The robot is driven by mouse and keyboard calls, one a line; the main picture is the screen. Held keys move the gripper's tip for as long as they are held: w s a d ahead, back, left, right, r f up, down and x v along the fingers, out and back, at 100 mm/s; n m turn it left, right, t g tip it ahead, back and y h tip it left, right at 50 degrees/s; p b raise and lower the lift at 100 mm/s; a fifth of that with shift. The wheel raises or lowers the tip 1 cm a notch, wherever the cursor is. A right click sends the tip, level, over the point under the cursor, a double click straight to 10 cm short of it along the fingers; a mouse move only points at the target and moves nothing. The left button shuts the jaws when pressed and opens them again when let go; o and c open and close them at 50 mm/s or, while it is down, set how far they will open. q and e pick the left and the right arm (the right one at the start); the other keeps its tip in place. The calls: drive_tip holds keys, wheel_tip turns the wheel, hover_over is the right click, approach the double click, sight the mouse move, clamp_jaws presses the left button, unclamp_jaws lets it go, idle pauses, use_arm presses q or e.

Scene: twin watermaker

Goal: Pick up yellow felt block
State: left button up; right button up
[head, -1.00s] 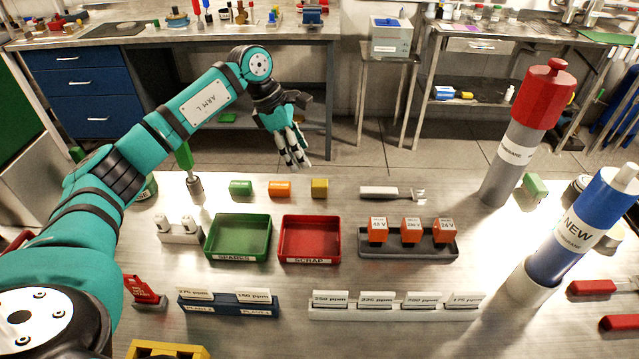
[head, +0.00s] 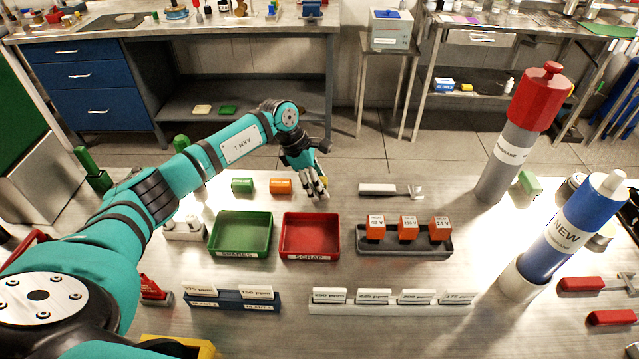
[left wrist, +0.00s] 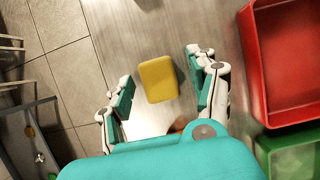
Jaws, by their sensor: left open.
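The yellow felt block (left wrist: 158,79) lies on the metal table in the left wrist view. It sits between the two spread fingers of my left gripper (left wrist: 163,92), with a gap on each side. My right gripper does not show.
The red tray (head: 310,214) and green tray (head: 241,257) stand in front of the blocks. A white-handled fork-like tool (head: 378,189) lies to the right. A dark rack (head: 405,248) holds orange cubes. Tall cylinders (head: 515,140) stand at the right.

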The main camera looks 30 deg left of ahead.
use_arm(q)
drive_tip(key=c, duration=1)
drive_tip(key=shift+c, duration=0.2)
drive_tip(key=shift+r, duration=0.15)
drive_tip(key=shift+r, duration=0.25)
drive_tip(key=b+v, duration=0.1)
drive_tip(key=v, duration=0.1)
drive_tip(key=shift+s+d+r+b, duration=0.1)
drive_tip(key=shift+s+r+b, duration=0.05)
drive_tip(key=shift+r+b, duration=0.25)
drive_tip(key=s+a+b, duration=0.1)
drive_tip(key=s, duration=0.3)
drive_tip(key=s+a+b, duration=0.1)
drive_tip(key=s+a, duration=0.1)
drive_tip(key=s, duration=0.2)
drive_tip(key=s+a+r+b, duration=0.1)
drive_tip(key=s, duration=0.4)
drive_tip(key=shift+a+r+b, duration=0.1)
drive_tip(key=shift+a+b, duration=0.1)
drive_tip(key=shift+b, duration=0.1)
drive_tip(key=shift+s+a+r, duration=0.1)
drive_tip(key=shift+s, duration=0.3)
drive_tip(key=shift+s+a+r, duration=0.1)
drive_tip(key=shift+s+r, duration=0.05)
drive_tip(key=shift+s, duration=0.25)
